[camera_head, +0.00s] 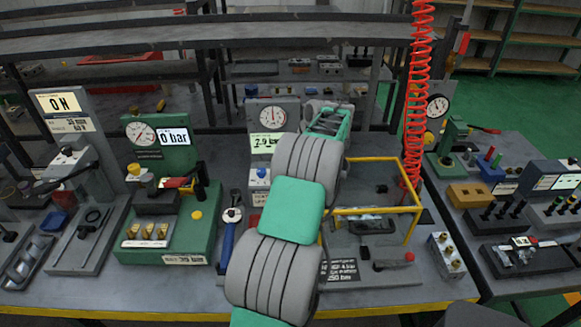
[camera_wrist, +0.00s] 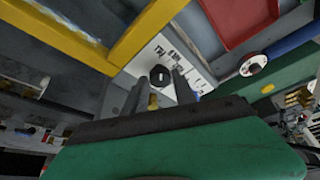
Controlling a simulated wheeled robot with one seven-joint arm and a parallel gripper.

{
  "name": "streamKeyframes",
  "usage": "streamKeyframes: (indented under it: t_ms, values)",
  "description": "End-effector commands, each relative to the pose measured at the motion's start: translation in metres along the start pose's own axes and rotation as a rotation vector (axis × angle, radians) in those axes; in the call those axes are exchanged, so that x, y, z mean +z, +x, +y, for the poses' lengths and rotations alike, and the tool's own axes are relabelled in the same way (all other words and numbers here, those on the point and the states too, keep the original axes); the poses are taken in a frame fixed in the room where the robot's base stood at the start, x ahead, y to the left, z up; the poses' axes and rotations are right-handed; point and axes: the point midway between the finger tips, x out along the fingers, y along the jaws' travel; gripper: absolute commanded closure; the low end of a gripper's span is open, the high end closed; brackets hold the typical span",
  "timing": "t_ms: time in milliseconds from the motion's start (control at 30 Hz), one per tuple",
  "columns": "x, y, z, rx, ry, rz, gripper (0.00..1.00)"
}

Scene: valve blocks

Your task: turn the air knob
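A round black knob (camera_wrist: 160,75) with a pale mark on its face sits on a white labelled panel (camera_wrist: 146,58) in the wrist view. My gripper (camera_wrist: 160,80) has its two dark fingers apart, one on each side of the knob, with a narrow gap at each side. I see no clear contact. In the head view my arm crosses the middle of the bench and hides the knob and my fingertips. A gauge (camera_head: 272,117) with a display that seems to read 2.9 bar (camera_head: 266,143) stands just left of my arm's end.
A yellow frame (camera_head: 374,210) stands right of my arm; a yellow bar (camera_wrist: 148,30) is close to my fingers in the wrist view. A red coiled hose (camera_head: 417,100) hangs at right. A green station (camera_head: 160,235) showing 0 bar and a blue-handled tool (camera_head: 227,240) stand left.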

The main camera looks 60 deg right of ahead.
Motion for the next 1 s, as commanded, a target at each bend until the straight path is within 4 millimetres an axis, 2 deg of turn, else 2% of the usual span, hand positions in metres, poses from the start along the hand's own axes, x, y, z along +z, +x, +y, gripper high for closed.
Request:
streamKeyframes:
  t_ms: [33, 200, 500, 567, 833, 1000]
  values:
    - [0.000, 0.000, 0.000, 0.000, 0.000, 0.000, 0.63]
    - [0.001, 0.000, 0.000, 0.000, 0.002, -0.001, 0.49]
    - [0.001, -0.003, 0.000, 0.000, 0.003, -0.001, 0.48]
    - [0.001, -0.010, 0.001, 0.001, 0.005, -0.001, 0.48]
    - [0.000, -0.064, 0.001, 0.001, 0.003, -0.001, 0.48]
    - [0.000, -0.078, 0.000, -0.001, 0.003, -0.002, 0.48]
